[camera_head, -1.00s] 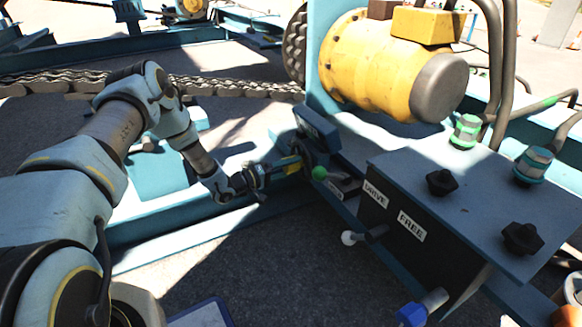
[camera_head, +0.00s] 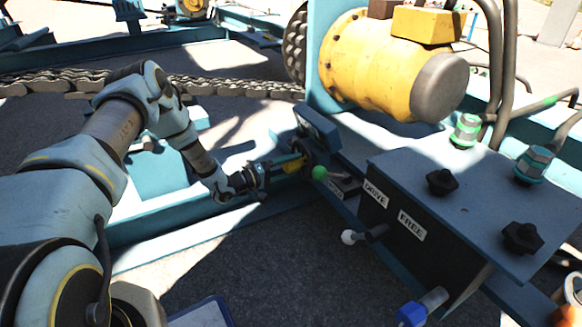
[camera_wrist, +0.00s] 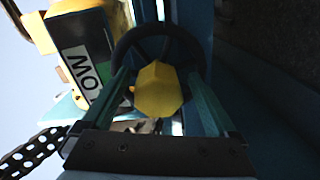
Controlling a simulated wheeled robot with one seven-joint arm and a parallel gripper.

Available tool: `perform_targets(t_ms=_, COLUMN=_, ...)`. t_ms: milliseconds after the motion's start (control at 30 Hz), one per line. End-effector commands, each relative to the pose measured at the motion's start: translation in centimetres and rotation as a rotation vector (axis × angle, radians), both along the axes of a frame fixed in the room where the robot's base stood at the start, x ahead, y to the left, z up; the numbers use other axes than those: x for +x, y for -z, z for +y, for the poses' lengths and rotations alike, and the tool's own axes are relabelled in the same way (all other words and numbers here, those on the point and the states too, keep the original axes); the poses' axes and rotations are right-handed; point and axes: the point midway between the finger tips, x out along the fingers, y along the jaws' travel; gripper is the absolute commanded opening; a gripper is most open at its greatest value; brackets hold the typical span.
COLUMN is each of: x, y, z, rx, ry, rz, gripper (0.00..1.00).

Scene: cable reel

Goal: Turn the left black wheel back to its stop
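Two black lobed knobs sit on top of the blue control box: the left one (camera_head: 442,182) and the right one (camera_head: 523,239). Nothing touches them. My gripper (camera_head: 290,163) is away to their left, by the blue frame below the yellow motor. In the wrist view a black ring-shaped wheel (camera_wrist: 160,30) lies beyond the fingers. A yellow eight-sided piece (camera_wrist: 158,90) stands between the two teal fingers, with narrow gaps seeming to show on both sides. My gripper looks open around it. Part of the wheel is hidden behind the yellow piece and fingers.
A lever with a green ball (camera_head: 319,172) stands just right of my gripper. A white-knobbed lever (camera_head: 349,237) and a blue knob (camera_head: 411,314) stick out from the control box (camera_head: 470,200). The yellow motor (camera_head: 380,65) is above. A chain (camera_head: 230,86) runs behind my arm.

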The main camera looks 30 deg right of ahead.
Motion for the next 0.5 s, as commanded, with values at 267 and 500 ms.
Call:
perform_targets(t_ms=267, x=0.0, y=-0.1, z=0.2, rx=-0.001, ry=0.0, rz=-0.001, gripper=0.93)
perform_targets(t_ms=500, x=0.3, y=-0.3, z=3.6, rx=0.0, ry=-0.003, rz=0.002, gripper=0.93)
